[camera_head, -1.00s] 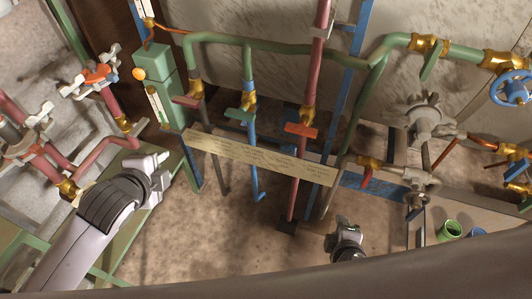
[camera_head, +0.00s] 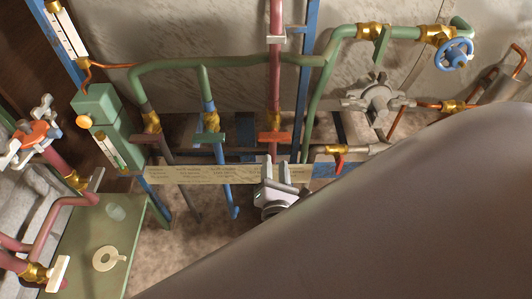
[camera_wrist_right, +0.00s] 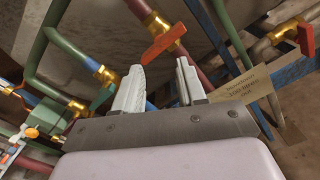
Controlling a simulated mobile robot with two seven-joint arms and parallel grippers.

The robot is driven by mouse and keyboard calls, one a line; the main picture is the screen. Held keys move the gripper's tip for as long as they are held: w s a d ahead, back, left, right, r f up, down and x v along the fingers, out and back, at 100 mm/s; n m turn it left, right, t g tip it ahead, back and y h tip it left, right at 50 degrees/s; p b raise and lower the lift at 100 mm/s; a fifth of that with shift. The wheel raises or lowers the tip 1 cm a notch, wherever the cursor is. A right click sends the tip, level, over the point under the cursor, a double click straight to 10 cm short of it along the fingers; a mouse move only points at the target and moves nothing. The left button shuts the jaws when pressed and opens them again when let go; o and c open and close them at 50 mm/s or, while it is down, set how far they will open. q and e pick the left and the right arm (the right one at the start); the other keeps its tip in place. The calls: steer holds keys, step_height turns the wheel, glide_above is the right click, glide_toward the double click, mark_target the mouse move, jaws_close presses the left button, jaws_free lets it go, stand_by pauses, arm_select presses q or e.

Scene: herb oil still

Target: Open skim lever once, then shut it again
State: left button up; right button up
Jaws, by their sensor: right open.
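Several valve levers hang on the pipes behind a label board (camera_head: 190,173), whose writing is too small to tell which one is the skim lever. An orange-red lever (camera_head: 275,137) crosses the dark red vertical pipe; it also shows in the wrist view (camera_wrist_right: 163,43). A green lever (camera_head: 207,138) and a dark red lever (camera_head: 145,138) are to its left. A small red lever (camera_head: 338,163) is to its right. My right gripper (camera_head: 276,172) is open and empty at the board, just below the orange-red lever and apart from it. My left gripper is out of view.
A blue handwheel (camera_head: 456,54) and a green upper lever (camera_head: 381,46) are at upper right. A green box (camera_head: 98,108) stands left. A green table (camera_head: 85,240) holds a pale ring (camera_head: 104,259). My own arm hides the lower right.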

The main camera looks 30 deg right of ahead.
mark_target(275, 140)
steer(key=w+d+m+b, duration=0.1)
steer(key=w+m+b, duration=0.1)
steer(key=m+b, duration=0.1)
steer(key=w+d+m+b, duration=0.2)
steer(key=w+m+b, duration=0.1)
steer(key=m+b, duration=0.1)
steer(key=w+d+m+b, duration=0.2)
steer(key=m+b, duration=0.2)
steer(key=shift+w+f+m, duration=0.1)
steer(key=shift+w+m, duration=0.3)
steer(key=shift+w+d+b, duration=0.15)
steer(key=shift+w+b, duration=0.1)
steer(key=shift+b, duration=0.05)
steer(key=shift+w+d, duration=0.1)
steer(key=shift+w, duration=0.05)
jaws_close()
